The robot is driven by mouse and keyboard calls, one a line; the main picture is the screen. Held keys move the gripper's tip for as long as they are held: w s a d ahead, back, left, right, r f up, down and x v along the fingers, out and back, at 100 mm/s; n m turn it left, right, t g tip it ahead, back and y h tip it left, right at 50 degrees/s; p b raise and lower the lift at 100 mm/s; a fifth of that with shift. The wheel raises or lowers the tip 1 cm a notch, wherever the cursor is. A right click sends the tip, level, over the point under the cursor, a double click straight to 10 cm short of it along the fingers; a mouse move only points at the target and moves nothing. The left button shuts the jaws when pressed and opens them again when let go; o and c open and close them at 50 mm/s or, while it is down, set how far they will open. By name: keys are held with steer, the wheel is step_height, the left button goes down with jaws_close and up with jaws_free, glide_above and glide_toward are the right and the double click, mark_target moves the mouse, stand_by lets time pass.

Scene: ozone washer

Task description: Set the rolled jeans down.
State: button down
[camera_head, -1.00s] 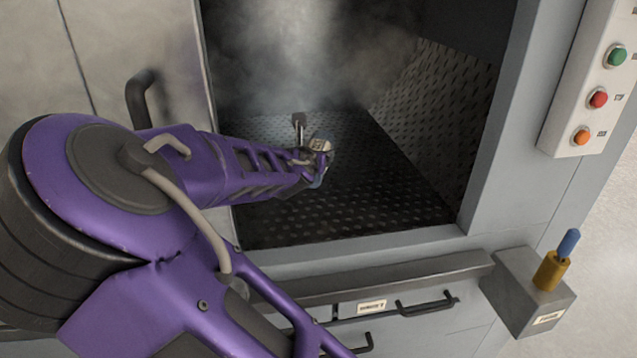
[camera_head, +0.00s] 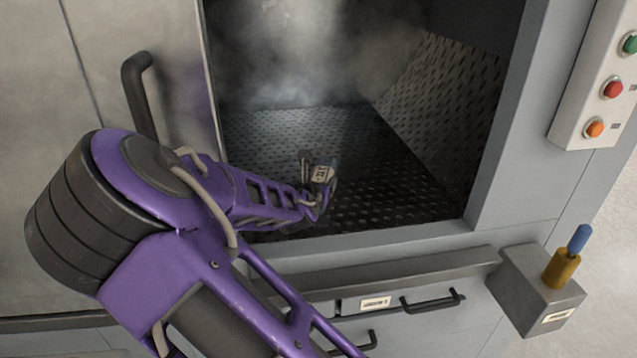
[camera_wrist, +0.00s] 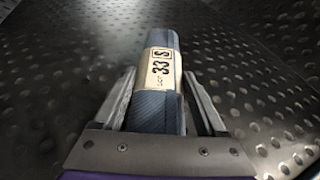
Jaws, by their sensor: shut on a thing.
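The rolled jeans (camera_wrist: 154,108) are a blue denim roll with a beige paper band marked "33" and "S". In the wrist view they lie lengthwise between the two fingers of my gripper (camera_wrist: 163,95), which is shut on them. In the head view my gripper (camera_head: 312,185) is inside the washer chamber, low over the dark dimpled floor (camera_head: 385,190), near the front opening. The jeans' band (camera_head: 322,173) shows at its tip. I cannot tell whether the roll touches the floor.
The chamber's dimpled side wall (camera_head: 440,110) rises on the right, and steam hangs at the back. A grey front sill (camera_head: 390,270) borders the opening. Outside are a button panel (camera_head: 603,85) and a blue-topped yellow holder (camera_head: 565,260). The floor around the roll is clear.

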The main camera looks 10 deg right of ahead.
jaws_free()
steer(key=shift+s+a+r, duration=0.1)
steer(key=shift+s+r, duration=0.05)
steer(key=shift+s, duration=0.05)
steer(key=p+v, duration=0.2)
steer(key=v, duration=0.9)
steer(key=shift+s+r, duration=0.1)
steer(key=shift+s, duration=0.2)
